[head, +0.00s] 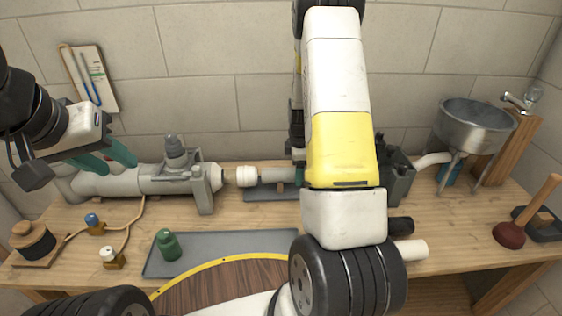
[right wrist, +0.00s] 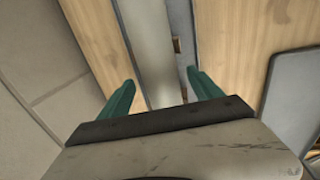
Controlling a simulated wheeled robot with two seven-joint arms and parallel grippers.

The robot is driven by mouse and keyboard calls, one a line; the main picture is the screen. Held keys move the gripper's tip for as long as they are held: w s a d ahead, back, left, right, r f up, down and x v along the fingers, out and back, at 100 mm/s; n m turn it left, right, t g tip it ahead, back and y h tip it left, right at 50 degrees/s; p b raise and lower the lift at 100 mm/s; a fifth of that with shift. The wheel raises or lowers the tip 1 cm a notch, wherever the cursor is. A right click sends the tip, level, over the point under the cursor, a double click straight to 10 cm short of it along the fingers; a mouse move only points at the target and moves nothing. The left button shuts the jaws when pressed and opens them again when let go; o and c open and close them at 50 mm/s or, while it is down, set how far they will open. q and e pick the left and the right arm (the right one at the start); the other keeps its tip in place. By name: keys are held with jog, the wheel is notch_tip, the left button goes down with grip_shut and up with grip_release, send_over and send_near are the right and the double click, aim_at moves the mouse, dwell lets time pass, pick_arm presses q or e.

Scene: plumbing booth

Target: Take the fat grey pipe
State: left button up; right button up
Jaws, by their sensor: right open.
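A fat pale grey pipe (head: 112,183) lies at the back left of the bench, running into a grey clamp-like fitting (head: 205,185). My left gripper (head: 119,167) is just above this pipe, its teal fingers apart; I cannot tell whether they touch it. A shorter grey pipe piece (head: 277,174) with a white end (head: 247,176) lies at back centre, partly hidden by my right arm. My right gripper (right wrist: 161,78) is open, with a pale grey pipe (right wrist: 152,45) running between its fingers in the right wrist view. In the head view it is mostly hidden behind my arm.
A grey tray (head: 215,262) holds a green bottle (head: 168,245). A wire spool (head: 34,243) and small brass valves stand at left. A metal basin (head: 474,125) and a plunger (head: 512,232) are at right. The wall stands close behind the bench.

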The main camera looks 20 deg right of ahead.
jog(key=shift+w+f, duration=0.1)
jog(key=shift+f, duration=0.65)
jog(key=c, duration=1.5)
jog(key=shift+r, duration=0.1)
jog(key=shift+c, duration=0.2)
